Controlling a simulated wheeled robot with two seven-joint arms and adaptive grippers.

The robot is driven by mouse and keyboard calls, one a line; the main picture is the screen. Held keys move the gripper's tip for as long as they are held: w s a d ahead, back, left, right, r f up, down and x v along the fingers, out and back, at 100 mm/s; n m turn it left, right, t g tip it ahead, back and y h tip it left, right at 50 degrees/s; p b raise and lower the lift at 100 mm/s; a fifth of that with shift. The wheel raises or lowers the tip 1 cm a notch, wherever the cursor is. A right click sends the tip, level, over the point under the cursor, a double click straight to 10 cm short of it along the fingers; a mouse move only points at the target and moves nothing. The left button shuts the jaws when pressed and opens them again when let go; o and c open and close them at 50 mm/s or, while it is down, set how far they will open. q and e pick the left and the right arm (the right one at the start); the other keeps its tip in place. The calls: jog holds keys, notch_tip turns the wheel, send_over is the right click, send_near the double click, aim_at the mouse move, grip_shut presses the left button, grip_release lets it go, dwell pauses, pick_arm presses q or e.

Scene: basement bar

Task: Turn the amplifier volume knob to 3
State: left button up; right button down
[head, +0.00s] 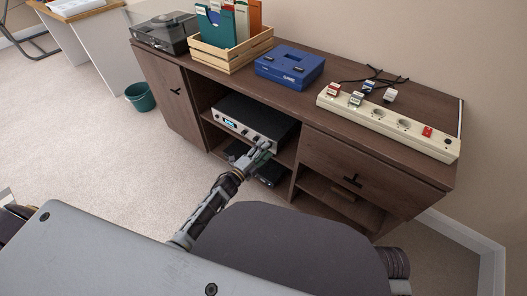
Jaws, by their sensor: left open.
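The amplifier (263,113) is a silver-fronted box with a dark top. It sits on the upper shelf in the open middle bay of a brown wooden cabinet. Its front has a small lit display at the left and several dark knobs in a row. My left gripper (262,151) is open at the right part of the amplifier's front, close to the rightmost knobs. It partly covers that area, so I cannot tell whether it touches a knob. The knob markings are too small to read. My right gripper is not in view.
On the cabinet top (335,72) stand a turntable (165,33), a wooden crate (232,55) of records, a blue game console (290,66) and a long power strip (388,122) with plugs. Dark devices lie on the shelf below the amplifier. A green bin (141,97) stands left on open carpet.

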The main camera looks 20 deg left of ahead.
pick_arm(q)
jog(key=v, duration=1.2)
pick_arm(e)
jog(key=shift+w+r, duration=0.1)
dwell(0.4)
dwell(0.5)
